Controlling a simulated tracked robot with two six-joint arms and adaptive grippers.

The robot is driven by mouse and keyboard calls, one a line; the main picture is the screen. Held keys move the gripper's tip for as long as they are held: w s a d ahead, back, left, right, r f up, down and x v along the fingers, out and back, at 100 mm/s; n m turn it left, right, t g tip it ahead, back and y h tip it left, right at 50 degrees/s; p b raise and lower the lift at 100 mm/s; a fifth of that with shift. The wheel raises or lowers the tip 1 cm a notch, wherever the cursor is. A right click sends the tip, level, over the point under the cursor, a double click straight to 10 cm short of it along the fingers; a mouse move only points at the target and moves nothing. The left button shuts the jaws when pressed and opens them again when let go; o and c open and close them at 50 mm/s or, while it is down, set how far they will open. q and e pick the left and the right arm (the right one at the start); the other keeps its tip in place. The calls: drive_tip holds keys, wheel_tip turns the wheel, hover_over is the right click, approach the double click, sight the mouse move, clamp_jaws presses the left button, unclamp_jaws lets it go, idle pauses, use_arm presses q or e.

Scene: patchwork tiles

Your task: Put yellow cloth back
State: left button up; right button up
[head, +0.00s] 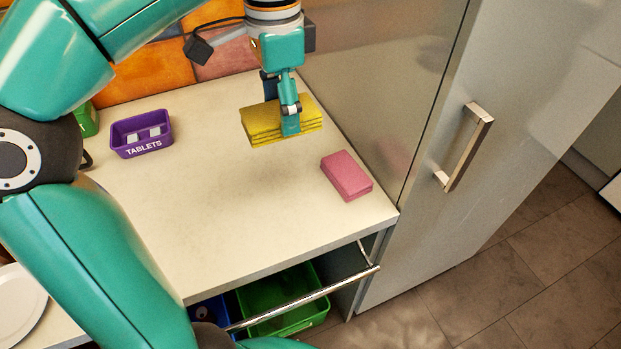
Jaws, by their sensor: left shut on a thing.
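The yellow cloth (262,124) is a folded stack of several layers in the head view, over the far right part of the countertop (232,222). My left gripper (290,118) points down and is shut on the cloth, with one teal finger in front of it. The far finger is mostly hidden behind the cloth. I cannot tell whether the cloth touches the counter or hangs just above it. My right gripper is not in view.
A pink sponge (346,176) lies right of the cloth. A purple box (141,134) labelled TABLETS stands left. A tall cabinet (440,130) borders the right. A white plate (18,303) is lower left.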

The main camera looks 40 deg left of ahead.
use_arm(q)
drive_tip(key=b, duration=0.3)
hover_over(290, 199)
wheel_tip(290, 199, down, 15)
drive_tip(key=shift+f, duration=0.1)
drive_tip(key=shift+f+b, duration=0.4)
drive_tip(key=shift+f, duration=1.95)
drive_tip(key=o, duration=1)
wheel_tip(290, 199, up, 12)
drive_tip(key=shift+r+p, duration=0.1)
drive_tip(key=shift+p, duration=0.85)
drive_tip(key=shift+s, duration=0.15)
